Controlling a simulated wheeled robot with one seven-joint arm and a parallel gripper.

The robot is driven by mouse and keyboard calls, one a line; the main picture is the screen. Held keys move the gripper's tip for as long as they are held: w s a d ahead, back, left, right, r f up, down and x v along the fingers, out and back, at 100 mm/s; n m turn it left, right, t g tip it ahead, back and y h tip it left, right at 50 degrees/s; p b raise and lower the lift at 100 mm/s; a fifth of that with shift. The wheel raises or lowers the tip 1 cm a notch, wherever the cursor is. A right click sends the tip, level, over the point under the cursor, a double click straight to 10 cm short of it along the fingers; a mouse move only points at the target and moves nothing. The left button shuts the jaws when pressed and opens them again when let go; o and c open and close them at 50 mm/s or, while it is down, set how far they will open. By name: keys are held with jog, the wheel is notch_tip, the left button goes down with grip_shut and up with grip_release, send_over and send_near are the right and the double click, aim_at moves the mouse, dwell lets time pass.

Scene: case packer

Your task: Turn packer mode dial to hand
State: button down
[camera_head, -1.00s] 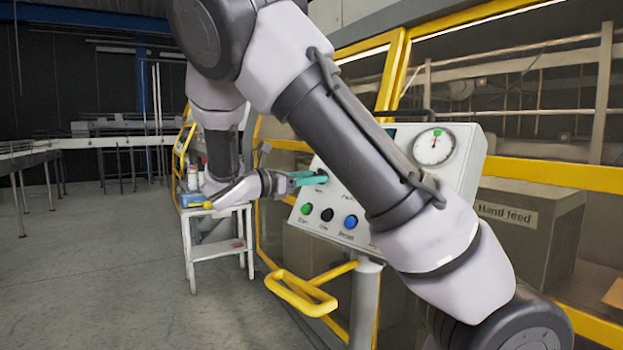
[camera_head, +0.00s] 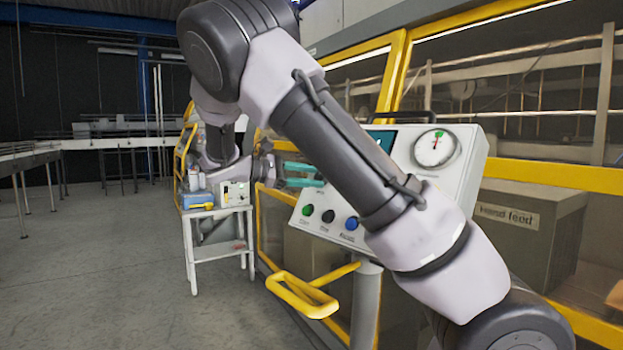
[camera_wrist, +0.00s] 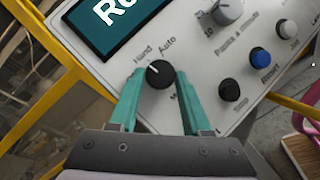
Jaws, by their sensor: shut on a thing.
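The mode dial (camera_wrist: 160,75) is a round black knob with a white pointer line on the grey control panel. In the wrist view its pointer aims up and left, toward the printed word Hand; Auto is printed to the right of that. My gripper (camera_wrist: 159,76) has its two teal fingers on either side of the knob and is shut on it. In the head view my gripper (camera_head: 318,183) reaches the panel (camera_head: 455,178) from the left. The knob is hidden there by the fingers and my arm.
Green (camera_head: 308,210), black (camera_head: 327,215) and blue (camera_head: 351,223) buttons sit below the dial. A teal screen (camera_wrist: 112,20) and a grey knob (camera_wrist: 227,11) are close by. A round gauge (camera_head: 435,148) is at the upper right. A yellow bar (camera_head: 298,295) juts out below.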

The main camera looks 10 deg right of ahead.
jog(key=shift+m+g, duration=0.3)
jog(key=shift+m, duration=0.4)
jog(key=shift+y, duration=0.3)
jog(key=shift+c, duration=1.8)
grip_release()
jog(key=shift+a, duration=0.1)
jog(key=v, duration=1)
jog(key=shift+a, duration=0.35)
jog(key=shift+r, duration=0.1)
